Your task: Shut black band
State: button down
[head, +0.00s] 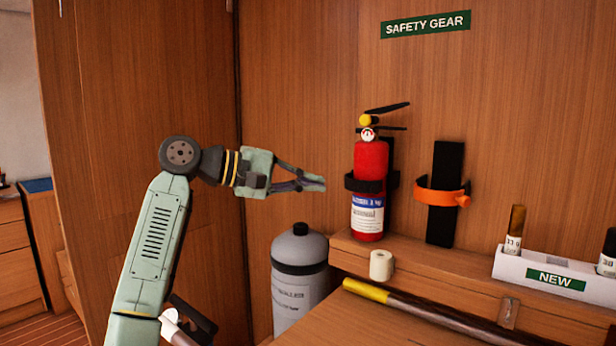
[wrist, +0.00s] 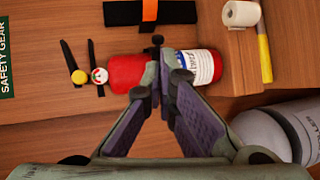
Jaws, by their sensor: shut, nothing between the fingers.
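The black band (head: 370,186) crosses the front of the red fire extinguisher (head: 370,160), which stands upright against the wall on a wooden ledge. I cannot tell whether the band's end is latched. My gripper (head: 318,183) is left of the extinguisher at about band height, pointing at it, with its fingers together and empty. In the wrist view the extinguisher (wrist: 127,73) appears sideways, and my fingertips (wrist: 163,75) overlap the band's place and hide most of it. A small dark piece of the band (wrist: 157,41) shows beyond them.
An empty black bracket with an orange band (head: 441,195) is right of the extinguisher. A grey cylinder (head: 299,275) stands below my gripper. A white roll (head: 381,265), a yellow-tipped rod (head: 367,290) and a white "NEW" tray (head: 510,264) are near the ledge.

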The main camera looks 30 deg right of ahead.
jog(key=p, duration=0.3)
send_near(379, 189)
jog(key=x, duration=0.5)
jog(key=shift+w+d+f, duration=0.25)
jog(key=shift+f, duration=0.2)
jog(key=n+t+b, duration=0.1)
jog(key=b, duration=0.1)
jog(key=s+d+n+t+b, duration=0.1)
jog(key=shift+d+f+b, duration=0.35)
jog(key=shift+b, duration=0.05)
jog(key=shift+s+d+r+t, duration=0.1)
jog(key=shift+d+r+t, duration=0.15)
jog(key=shift+d, duration=0.1)
jog(key=shift+s+d+r+t, duration=0.1)
jog(key=shift+d+t, duration=0.15)
jog(key=shift+d, duration=0.15)
